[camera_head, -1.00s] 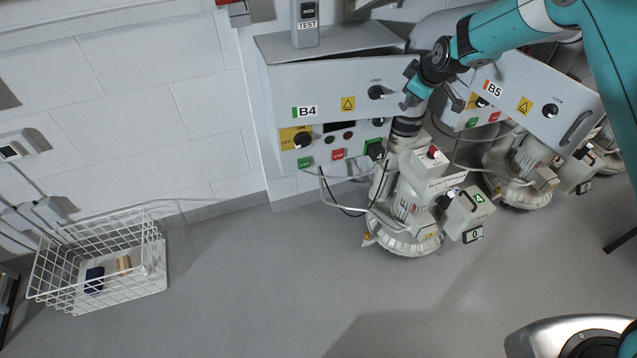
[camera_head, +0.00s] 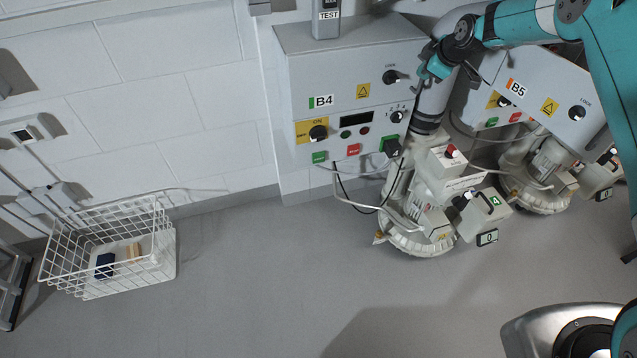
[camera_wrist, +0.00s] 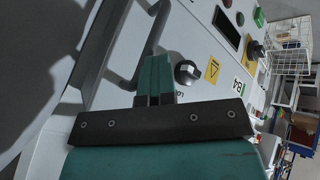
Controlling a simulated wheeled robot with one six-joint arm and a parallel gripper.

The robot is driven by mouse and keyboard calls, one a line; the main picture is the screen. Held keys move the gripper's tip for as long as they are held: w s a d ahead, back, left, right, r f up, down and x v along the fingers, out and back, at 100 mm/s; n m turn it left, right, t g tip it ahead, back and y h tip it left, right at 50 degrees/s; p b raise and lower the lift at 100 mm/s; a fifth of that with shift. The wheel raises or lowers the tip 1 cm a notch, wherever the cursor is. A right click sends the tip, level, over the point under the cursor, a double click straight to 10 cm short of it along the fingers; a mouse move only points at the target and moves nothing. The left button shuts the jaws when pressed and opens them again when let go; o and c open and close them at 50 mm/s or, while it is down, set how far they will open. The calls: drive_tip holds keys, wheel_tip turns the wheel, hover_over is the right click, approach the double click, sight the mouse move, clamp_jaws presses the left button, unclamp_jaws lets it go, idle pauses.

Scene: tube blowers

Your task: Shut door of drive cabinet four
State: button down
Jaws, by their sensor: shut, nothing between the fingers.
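Drive cabinet B4 (camera_head: 340,42) is a pale grey wall box in the upper middle of the head view. Its door (camera_head: 345,82) carries a green-marked B4 label and a yellow warning triangle. The door looks flush with the cabinet, with no gap showing along its top edge. A black lock knob (camera_head: 391,76) is on the door's right part; it also shows in the wrist view (camera_wrist: 187,72). My gripper (camera_head: 428,62) is shut and empty at the door's right end. In the wrist view its fingers (camera_wrist: 155,68) are close to the grey bar handle (camera_wrist: 128,82); contact is unclear.
Below the door is a control panel (camera_head: 350,134) with a rotary switch and buttons. A pump unit (camera_head: 425,215) stands below right. Cabinet B5 (camera_head: 545,95) is to the right, its door tilted outward. A white wire basket (camera_head: 110,250) is at left. The floor between is clear.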

drive_tip(key=shift+w+d+r, duration=0.25)
drive_tip(key=shift+r, duration=0.05)
drive_tip(key=s+d+b, duration=0.2)
drive_tip(key=s+d, duration=0.3)
drive_tip(key=s, duration=0.7)
drive_tip(key=s+a+r+m+g+h, duration=0.1)
drive_tip(key=s+r+m, duration=0.3)
drive_tip(key=s, duration=0.6)
drive_tip(key=s+a+r+m+g+h+p, duration=0.15)
drive_tip(key=s+m, duration=0.35)
drive_tip(key=s, duration=0.5)
drive_tip(key=s+a+r+m+g+h, duration=0.15)
drive_tip(key=s+r+m, duration=0.3)
drive_tip(key=s, duration=0.55)
drive_tip(key=s+a+r+n+g+y+p, duration=0.1)
drive_tip(key=s+a+r+n+y+p, duration=0.1)
drive_tip(key=s+a+r+p, duration=0.3)
drive_tip(key=s+a+r+n+g+y+p, duration=0.1)
drive_tip(key=s+a+r+n+y+p, duration=0.2)
drive_tip(key=a+r, duration=0.5)
wheel_tip(320, 180, up, 5)
drive_tip(key=s+n+p, duration=0.1)
drive_tip(key=s+p, duration=0.1)
drive_tip(key=shift+s+a+n+g+p, duration=0.15)
drive_tip(key=shift+a+n+g+p, duration=0.15)
drive_tip(key=shift+a+n+p, duration=0.1)
